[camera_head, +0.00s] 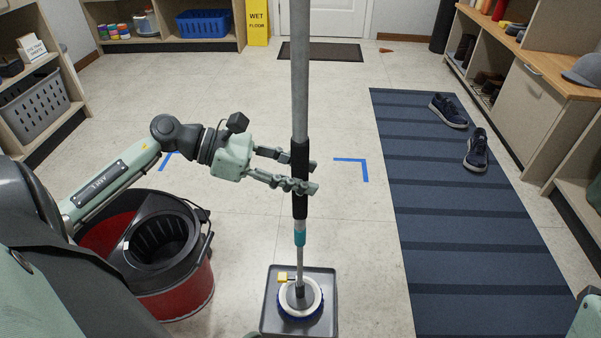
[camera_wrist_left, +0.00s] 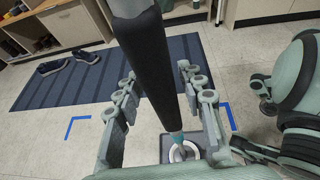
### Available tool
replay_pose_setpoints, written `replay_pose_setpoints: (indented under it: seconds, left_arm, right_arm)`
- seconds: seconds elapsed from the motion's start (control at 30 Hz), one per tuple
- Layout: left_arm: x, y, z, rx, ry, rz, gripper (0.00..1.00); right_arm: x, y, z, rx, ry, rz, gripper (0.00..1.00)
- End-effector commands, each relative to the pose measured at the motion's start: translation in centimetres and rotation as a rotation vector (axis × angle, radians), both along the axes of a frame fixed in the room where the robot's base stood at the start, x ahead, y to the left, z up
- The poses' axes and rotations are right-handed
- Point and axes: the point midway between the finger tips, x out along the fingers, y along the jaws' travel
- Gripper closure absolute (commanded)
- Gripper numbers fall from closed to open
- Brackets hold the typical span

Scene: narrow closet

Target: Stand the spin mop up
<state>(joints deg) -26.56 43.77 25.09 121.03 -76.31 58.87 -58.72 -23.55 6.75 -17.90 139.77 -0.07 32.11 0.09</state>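The spin mop stands upright, its grey pole (camera_head: 300,70) rising out of the top of the head view. Its round white-and-blue head (camera_head: 301,300) rests on a dark grey square tray (camera_head: 329,310). My left gripper (camera_head: 315,176) is at the black grip (camera_head: 299,208), with one finger on each side of it. In the left wrist view the fingers (camera_wrist_left: 158,78) stand apart, with gaps visible beside the black grip (camera_wrist_left: 147,55). The mop head also shows in that view (camera_wrist_left: 178,152), partly hidden by the pole.
A red-and-black bucket with a wringer (camera_head: 190,285) stands left of the tray. A blue striped runner (camera_head: 440,210) with dark shoes (camera_head: 477,150) lies at right. Blue corner tape (camera_head: 362,163) marks the floor.

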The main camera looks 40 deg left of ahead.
Motion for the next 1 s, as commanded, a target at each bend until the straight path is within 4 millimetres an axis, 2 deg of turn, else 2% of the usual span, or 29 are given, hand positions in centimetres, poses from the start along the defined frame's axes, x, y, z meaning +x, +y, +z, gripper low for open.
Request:
replay_pose_setpoints:
  seconds: [0.43, 0.57, 0.8, 1.0]
  left_arm:
    - [-0.5, 0.5, -0.1, 0.002, 0.008, 0.0, 0.5]
    - [-1.6, 2.0, 0.7, 0.003, 0.007, 0.002, 0.5]
    - [-4.3, 5.9, 2.8, 0.002, 0.005, 0.003, 0.5]
    - [-5.9, 8.2, 4.1, 0.001, 0.002, 0.003, 0.5]
  right_arm:
    - [0.0, 0.0, 0.0, 0.0, 0.0, 0.0, 0.56]
    - [0.0, 0.0, 0.0, 0.0, 0.0, 0.0, 0.56]
    - [0.0, 0.0, 0.0, 0.0, 0.0, 0.0, 0.56]
    - [0.0, 0.0, 0.0, 0.0, 0.0, 0.0, 0.56]
